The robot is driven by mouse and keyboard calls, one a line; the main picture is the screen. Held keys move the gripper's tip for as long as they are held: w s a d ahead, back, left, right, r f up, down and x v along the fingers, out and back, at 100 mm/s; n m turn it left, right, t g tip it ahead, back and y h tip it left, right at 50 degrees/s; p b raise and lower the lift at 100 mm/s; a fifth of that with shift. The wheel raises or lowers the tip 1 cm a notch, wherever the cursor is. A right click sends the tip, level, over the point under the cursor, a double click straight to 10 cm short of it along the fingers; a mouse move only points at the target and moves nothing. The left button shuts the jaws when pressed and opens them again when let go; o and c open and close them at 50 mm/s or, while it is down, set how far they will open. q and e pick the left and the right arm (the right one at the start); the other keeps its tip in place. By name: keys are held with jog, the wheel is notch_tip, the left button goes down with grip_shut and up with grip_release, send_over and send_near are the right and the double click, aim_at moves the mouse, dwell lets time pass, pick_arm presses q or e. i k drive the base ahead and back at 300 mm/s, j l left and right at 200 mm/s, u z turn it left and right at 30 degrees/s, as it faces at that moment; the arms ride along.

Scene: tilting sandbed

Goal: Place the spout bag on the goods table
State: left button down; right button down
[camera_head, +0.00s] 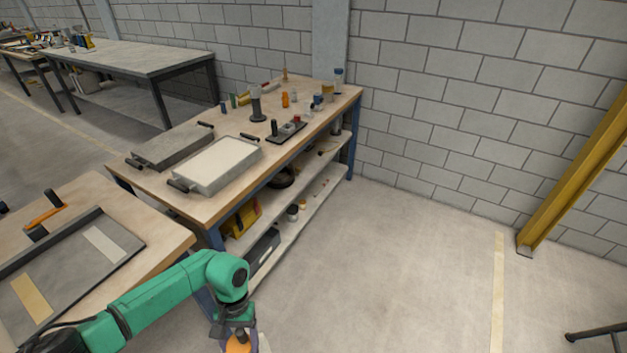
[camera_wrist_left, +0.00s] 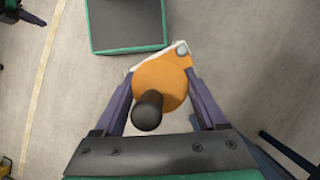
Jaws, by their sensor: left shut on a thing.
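My left gripper (camera_wrist_left: 160,95) is shut on the spout bag (camera_wrist_left: 160,80). In the wrist view the bag shows an orange round top, a dark knob, and a white edge with a grey cap at its upper right. In the head view the bag (camera_head: 238,345) hangs below my green left arm at the bottom edge, mostly cut off, over the floor. Several tables are in view, and I cannot tell which is the goods table.
A wooden workbench (camera_head: 205,207) with trays, bottles and tools stands along the wall. A nearer table (camera_head: 165,232) at left holds a dark tray (camera_head: 125,262). A grey-topped table (camera_head: 130,57) stands at the back left.

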aim_at(300, 90)
jog(key=i+l+z, duration=0.45)
jog(key=i, duration=0.25)
jog(key=i+z, duration=0.45)
jog(key=i, duration=0.2)
jog(key=i+u, duration=0.15)
jog(key=i, duration=0.45)
jog(key=i+l+u, duration=0.15)
jog(key=i, duration=0.45)
jog(key=i+l+u, duration=0.15)
jog(key=i, duration=0.45)
jog(key=l, duration=0.1)
